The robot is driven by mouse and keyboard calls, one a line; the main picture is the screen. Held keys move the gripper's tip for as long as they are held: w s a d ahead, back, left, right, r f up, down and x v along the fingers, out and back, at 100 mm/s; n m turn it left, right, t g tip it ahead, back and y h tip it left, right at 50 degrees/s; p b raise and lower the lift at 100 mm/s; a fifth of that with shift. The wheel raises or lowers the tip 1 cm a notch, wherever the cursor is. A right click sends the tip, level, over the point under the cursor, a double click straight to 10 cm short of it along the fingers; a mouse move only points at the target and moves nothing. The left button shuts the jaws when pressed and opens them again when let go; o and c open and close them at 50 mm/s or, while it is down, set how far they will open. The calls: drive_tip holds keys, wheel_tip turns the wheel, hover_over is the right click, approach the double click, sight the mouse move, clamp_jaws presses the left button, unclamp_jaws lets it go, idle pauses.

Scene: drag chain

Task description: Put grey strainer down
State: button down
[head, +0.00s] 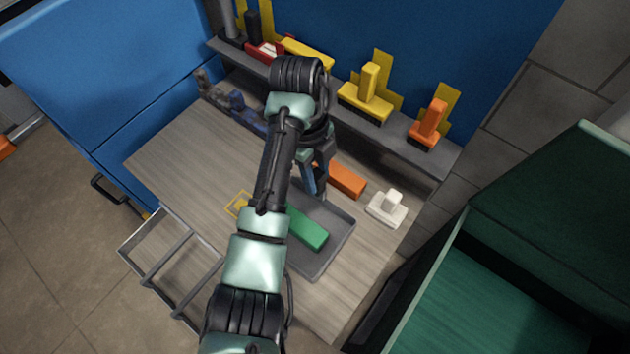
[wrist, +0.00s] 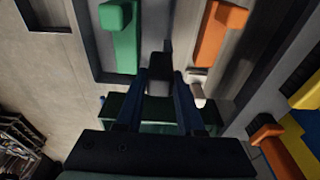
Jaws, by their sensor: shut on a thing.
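My gripper (wrist: 160,80) is shut on a dark grey piece, taken to be the grey strainer (wrist: 158,64), which shows between the blue fingers in the wrist view. In the head view my gripper (head: 314,185) is over the back right of the worktable, by the tray's far edge. There my arm and fingers hide the held piece, and I cannot tell whether it touches anything below.
A grey tray (head: 338,234) holds a green block (head: 307,228). An orange block (head: 346,180) and a white handled piece (head: 388,207) lie beyond it. A shelf (head: 395,137) with yellow and orange tools runs along the back. The table's left part (head: 180,160) is bare.

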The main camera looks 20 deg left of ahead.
drive_tip(key=shift+f, duration=1.65)
drive_tip(key=c, duration=0.5)
unclamp_jaws()
drive_tip(key=shift+f, duration=0.15)
drive_tip(key=r+p, duration=0.1)
drive_tip(key=r, duration=0.3)
drive_tip(key=a+r+p, duration=0.1)
drive_tip(key=r, duration=0.3)
drive_tip(key=r+p, duration=0.2)
drive_tip(key=r, duration=0.2)
drive_tip(key=shift+w+a+r, duration=0.1)
drive_tip(key=shift+w+a, duration=0.2)
drive_tip(key=shift+a, duration=0.05)
